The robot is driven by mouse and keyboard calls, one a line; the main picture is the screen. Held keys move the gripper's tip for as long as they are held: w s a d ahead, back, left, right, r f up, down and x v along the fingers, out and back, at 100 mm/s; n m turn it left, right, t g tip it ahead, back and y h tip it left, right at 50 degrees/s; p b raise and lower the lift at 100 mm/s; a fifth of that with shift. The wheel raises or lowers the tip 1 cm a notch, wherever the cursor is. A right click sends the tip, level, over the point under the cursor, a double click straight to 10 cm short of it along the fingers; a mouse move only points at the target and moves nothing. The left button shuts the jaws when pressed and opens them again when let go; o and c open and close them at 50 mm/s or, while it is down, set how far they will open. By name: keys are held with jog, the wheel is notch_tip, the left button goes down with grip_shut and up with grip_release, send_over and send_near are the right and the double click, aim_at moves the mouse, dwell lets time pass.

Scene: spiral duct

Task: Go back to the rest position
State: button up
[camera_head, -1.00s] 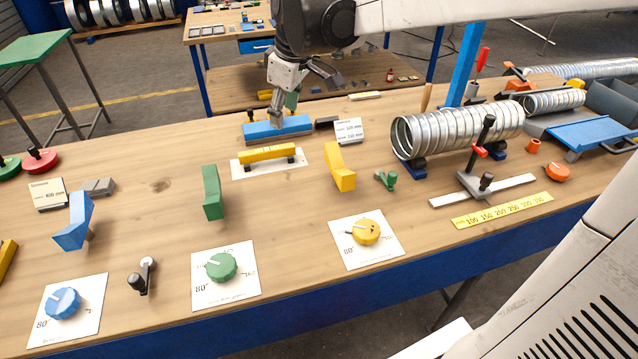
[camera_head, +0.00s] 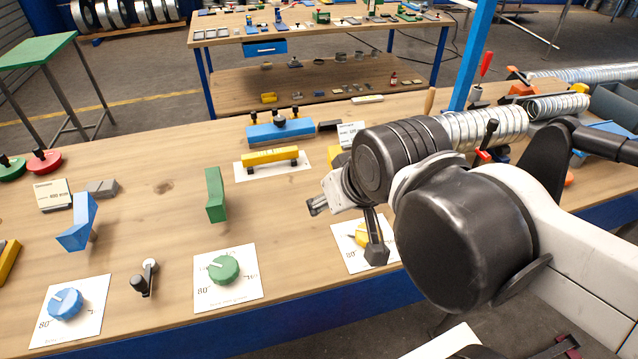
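My gripper (camera_head: 346,230) is at the right of the middle in the head view, above the bench near the yellow dial. Its two fingers are spread apart and nothing shows between them. My arm reaches in from the right and hides part of the yellow dial (camera_head: 362,235), the yellow curved block (camera_head: 337,160) and part of the spiral duct (camera_head: 485,125). The blue block (camera_head: 280,132) with black knobs stands at the back of the bench, clear of the gripper.
A yellow bar (camera_head: 270,157) lies on a white card. A green block (camera_head: 215,195), blue block (camera_head: 78,225), green dial (camera_head: 223,268) and blue dial (camera_head: 65,303) stand on the left. Bare wood (camera_head: 150,215) lies between them. A blue post (camera_head: 474,55) rises behind the bench.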

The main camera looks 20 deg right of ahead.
jog(key=shift+s+f, duration=0.1)
notch_tip(320, 180, down, 4)
jog(key=b, duration=0.4)
dwell(0.4)
jog(key=shift+a, duration=0.1)
dwell(0.7)
